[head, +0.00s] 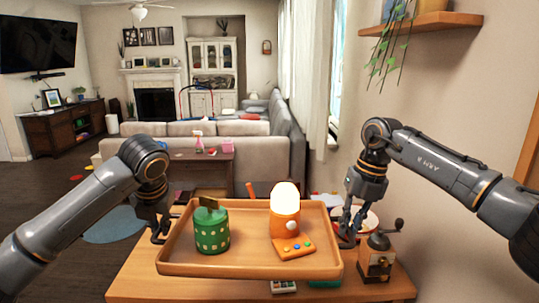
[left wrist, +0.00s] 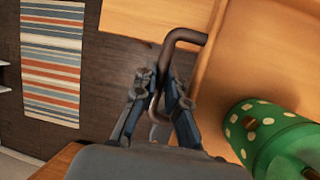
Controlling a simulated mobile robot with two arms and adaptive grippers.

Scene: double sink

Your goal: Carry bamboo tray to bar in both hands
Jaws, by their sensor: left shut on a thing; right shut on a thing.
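The bamboo tray (head: 178,268) is a shallow tan tray with raised rims, roughly level above a wooden surface. On it stand a green dotted canister (head: 211,232) at the left and an orange toy-like object with a glowing white top (head: 285,215) at the right. My left gripper (head: 160,232) is shut on the tray's left handle; the left wrist view shows the fingers (left wrist: 160,100) around the dark bent handle (left wrist: 184,38). The tray's wall (left wrist: 215,60) and the canister (left wrist: 268,135) show beside it. My right gripper (head: 348,235) is shut at the tray's right end; its handle is mostly hidden.
A wooden counter (head: 140,280) lies below the tray. A coffee grinder (head: 377,258) with a crank stands on it at the right, close to my right gripper. A wall shelf with a plant (head: 425,22) is above right. A sofa (head: 255,150) stands beyond.

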